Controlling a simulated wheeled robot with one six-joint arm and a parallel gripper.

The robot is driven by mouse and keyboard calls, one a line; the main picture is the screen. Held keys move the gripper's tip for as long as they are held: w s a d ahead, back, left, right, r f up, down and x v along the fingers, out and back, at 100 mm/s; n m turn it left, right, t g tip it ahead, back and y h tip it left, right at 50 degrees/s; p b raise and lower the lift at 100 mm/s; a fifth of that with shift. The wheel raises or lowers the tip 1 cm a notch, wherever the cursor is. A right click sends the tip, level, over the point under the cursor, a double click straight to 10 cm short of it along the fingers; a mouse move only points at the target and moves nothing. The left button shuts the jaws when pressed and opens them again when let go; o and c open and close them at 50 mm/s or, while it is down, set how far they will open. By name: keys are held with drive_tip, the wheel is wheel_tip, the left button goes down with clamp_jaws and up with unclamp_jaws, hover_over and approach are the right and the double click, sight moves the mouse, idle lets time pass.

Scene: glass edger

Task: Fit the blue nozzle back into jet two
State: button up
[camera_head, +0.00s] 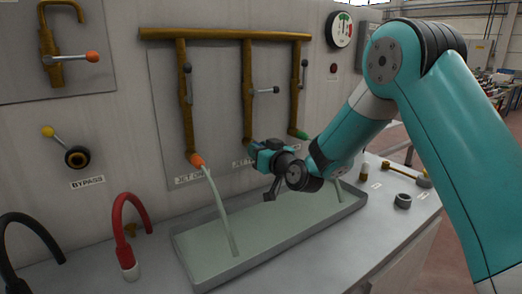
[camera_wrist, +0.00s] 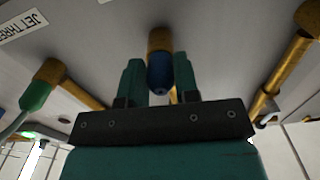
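The blue nozzle (camera_wrist: 157,76) shows between the two fingers of my gripper (camera_wrist: 159,82) in the wrist view. The fingers are close on both sides of it, and my gripper looks shut on it. The nozzle's upper end meets the brass end of the jet two pipe (camera_wrist: 160,40) in this view. I cannot tell whether it is fully seated. In the head view my gripper (camera_head: 257,150) is at the lower end of the middle pipe (camera_head: 247,90). It hides the nozzle and partly covers the jet two label (camera_head: 241,162). No water shows from jet two.
The orange nozzle (camera_head: 197,160) on the left pipe pours water into the grey trough (camera_head: 270,246). The green nozzle (camera_head: 298,134) is on the right pipe. Red (camera_head: 118,215) and black (camera_head: 32,222) hoses stand left. A grey ring (camera_head: 402,200) lies on the right bench.

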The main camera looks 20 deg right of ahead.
drive_tip(key=o, duration=0.4)
drive_tip(key=shift+s, duration=0.1)
drive_tip(key=b+v, duration=0.9)
drive_tip(key=v, duration=0.8)
drive_tip(key=shift+s+b, duration=0.1)
drive_tip(key=shift+b, duration=0.25)
